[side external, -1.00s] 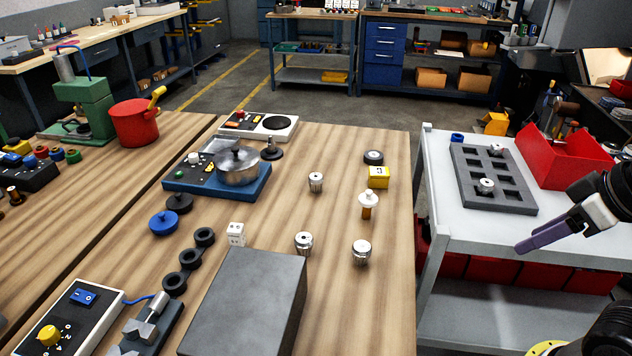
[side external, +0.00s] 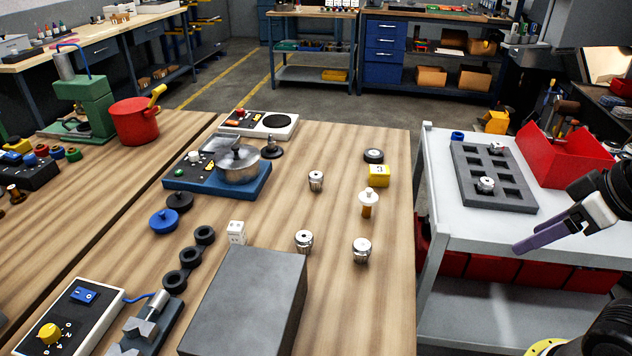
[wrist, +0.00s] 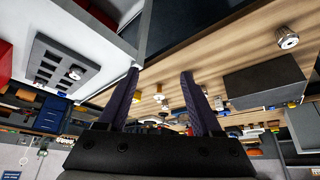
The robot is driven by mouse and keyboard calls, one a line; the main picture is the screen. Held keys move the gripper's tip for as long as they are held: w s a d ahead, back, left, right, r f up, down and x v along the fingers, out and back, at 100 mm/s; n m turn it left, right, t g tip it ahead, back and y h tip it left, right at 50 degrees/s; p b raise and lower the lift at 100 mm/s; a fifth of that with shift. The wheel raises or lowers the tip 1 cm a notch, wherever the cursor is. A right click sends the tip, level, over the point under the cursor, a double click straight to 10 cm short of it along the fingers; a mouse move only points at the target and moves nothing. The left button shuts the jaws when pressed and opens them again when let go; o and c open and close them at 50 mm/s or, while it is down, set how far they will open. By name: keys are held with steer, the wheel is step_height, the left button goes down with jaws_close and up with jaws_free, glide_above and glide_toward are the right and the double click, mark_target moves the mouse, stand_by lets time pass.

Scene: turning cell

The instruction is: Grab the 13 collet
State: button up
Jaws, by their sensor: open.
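Three silver collets stand on the wooden bench: one at the back (side external: 316,181), one at front left (side external: 304,242) and one at front right (side external: 362,250). Another collet (side external: 486,185) sits in the grey slotted tray (side external: 517,207) on the cart, with a second silver piece (side external: 495,149) at its back. No size marks are readable, so I cannot tell which is the 13. My gripper (side external: 518,248), with purple fingers, is above the cart's front, right of the bench collets. In the wrist view its fingers (wrist: 160,71) are apart and empty; a collet (wrist: 287,38) shows at upper right.
A dark grey block (side external: 245,300) stands at the bench front, left of the collets. A yellow numbered cube (side external: 379,176) and a white-topped wooden-handled piece (side external: 368,203) stand near the collets. A gap separates bench and cart.

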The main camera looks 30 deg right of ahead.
steer(key=w+a+r+m+t+y, duration=0.1)
steer(key=w+r+m, duration=0.65)
steer(key=w, duration=0.25)
steer(key=w+a+r+m+t, duration=0.1)
steer(key=w+r+m, duration=0.5)
steer(key=w+m, duration=0.25)
steer(key=m+g, duration=0.2)
steer(key=m, duration=0.4)
glide_above(318, 175)
steer(key=s+d, duration=0.2)
steer(key=s, duration=0.5)
step_height(318, 175, down, 12)
steer(key=f, duration=0.1)
steer(key=shift+g+y, duration=0.4)
steer(key=shift+g, duration=0.2)
steer(key=x, duration=0.8)
steer(key=d+x, duration=0.1)
steer(key=x, duration=0.4)
steer(key=shift+s+f, duration=0.2)
steer(key=shift+x, duration=2.95)
steer(key=shift+w+a+r, duration=0.1)
steer(key=shift+w, duration=0.05)
